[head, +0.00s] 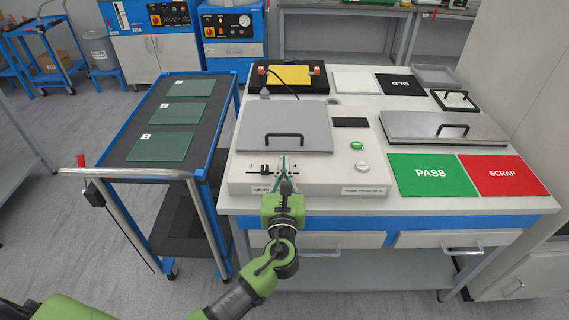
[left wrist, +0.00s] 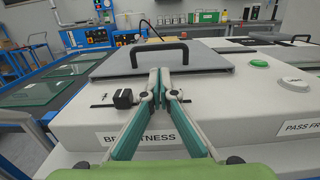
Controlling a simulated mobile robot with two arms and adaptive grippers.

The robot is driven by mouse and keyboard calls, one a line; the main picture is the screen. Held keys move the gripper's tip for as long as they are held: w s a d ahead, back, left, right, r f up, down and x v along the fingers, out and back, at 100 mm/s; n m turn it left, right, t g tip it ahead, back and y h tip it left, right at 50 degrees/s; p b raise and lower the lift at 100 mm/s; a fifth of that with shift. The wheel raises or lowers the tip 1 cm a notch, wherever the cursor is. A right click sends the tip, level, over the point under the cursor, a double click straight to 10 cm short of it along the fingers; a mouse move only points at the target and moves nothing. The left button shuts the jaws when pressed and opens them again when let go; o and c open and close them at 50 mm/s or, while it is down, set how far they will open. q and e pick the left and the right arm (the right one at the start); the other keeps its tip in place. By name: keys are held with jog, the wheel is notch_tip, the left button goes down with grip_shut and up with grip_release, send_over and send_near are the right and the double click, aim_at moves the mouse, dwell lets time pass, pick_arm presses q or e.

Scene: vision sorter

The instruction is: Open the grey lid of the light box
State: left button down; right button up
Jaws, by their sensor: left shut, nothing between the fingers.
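The light box (head: 300,185) is a white case on the bench with its grey lid (head: 262,122) lying flat and closed on top. A black handle (head: 284,137) stands near the lid's front edge; it also shows in the left wrist view (left wrist: 158,48). My left gripper (head: 285,160) is shut and empty, in front of the handle and above the box's front strip. In the left wrist view its fingertips (left wrist: 158,73) appear just below the handle; I cannot tell whether they touch it. My right gripper is not in view.
A green button (head: 356,145) and a white button (head: 362,167) sit right of the lid. A black slider knob (left wrist: 123,98) is beside my fingers. Green PASS (head: 431,174) and red SCRAP (head: 503,175) mats lie right. A blue trolley (head: 165,171) with glass plates stands left.

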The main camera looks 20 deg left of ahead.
aim_at(284, 147)
pick_arm(q)
jog(key=x, duration=0.6)
jog(key=shift+f, duration=0.1)
jog(key=shift+w+a, duration=0.15)
jog(key=shift+w, duration=0.35)
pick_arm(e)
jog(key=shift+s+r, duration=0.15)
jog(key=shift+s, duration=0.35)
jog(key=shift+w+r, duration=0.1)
